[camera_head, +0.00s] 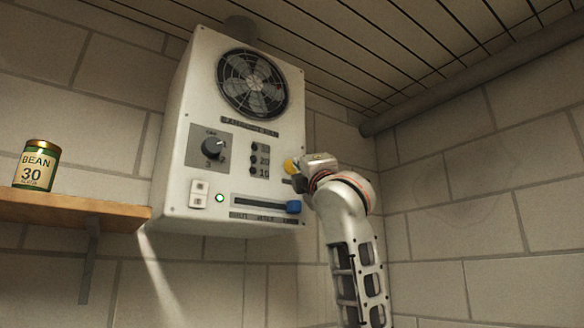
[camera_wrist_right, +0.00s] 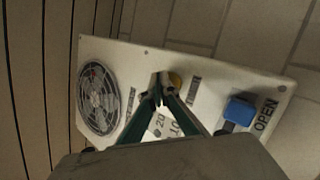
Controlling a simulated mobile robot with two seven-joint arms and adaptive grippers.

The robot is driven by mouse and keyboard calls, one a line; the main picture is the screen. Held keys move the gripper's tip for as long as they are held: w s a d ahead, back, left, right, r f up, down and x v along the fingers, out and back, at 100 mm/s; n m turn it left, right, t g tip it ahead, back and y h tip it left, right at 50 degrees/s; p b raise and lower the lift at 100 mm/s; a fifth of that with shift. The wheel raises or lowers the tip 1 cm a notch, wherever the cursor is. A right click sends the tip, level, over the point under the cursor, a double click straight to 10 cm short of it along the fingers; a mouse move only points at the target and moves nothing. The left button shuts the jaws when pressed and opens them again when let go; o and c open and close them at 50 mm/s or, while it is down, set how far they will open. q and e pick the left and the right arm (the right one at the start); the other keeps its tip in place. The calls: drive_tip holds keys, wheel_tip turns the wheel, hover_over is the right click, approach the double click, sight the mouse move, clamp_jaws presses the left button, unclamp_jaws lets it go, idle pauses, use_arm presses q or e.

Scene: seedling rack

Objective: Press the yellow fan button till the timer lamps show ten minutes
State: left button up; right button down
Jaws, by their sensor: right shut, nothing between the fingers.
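The yellow fan button (camera_head: 289,166) is on the right side of the white fan box's front. It also shows in the right wrist view (camera_wrist_right: 175,80), just beyond my fingertips and partly hidden by them. My right gripper (camera_head: 297,172) is shut and empty, its tips close to the button. I cannot tell whether they touch it. The column of timer lamps (camera_head: 253,159) is left of the button, beside small numbers, of which 20 and 10 are readable. All the lamps look dark. My left gripper is not in view.
The white box (camera_head: 172,165) carries a fan (camera_head: 252,84), a grey dial (camera_head: 212,147), a lit green lamp (camera_head: 219,198), a white switch (camera_head: 198,194) and a blue slider knob (camera_head: 293,207) below the button. A bean can (camera_head: 37,165) stands on the wooden shelf (camera_head: 75,211) at left.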

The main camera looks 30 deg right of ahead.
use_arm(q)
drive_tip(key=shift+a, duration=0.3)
use_arm(e)
drive_tip(key=shift+w, duration=0.2)
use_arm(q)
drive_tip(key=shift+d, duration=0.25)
use_arm(e)
drive_tip(key=shift+w, duration=0.3)
idle(0.4)
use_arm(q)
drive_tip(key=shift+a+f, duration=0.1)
use_arm(e)
drive_tip(key=shift+s, duration=0.15)
use_arm(q)
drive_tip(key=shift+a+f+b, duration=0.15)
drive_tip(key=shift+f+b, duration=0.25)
drive_tip(key=shift+b, duration=0.1)
use_arm(e)
drive_tip(key=shift+s, duration=0.7)
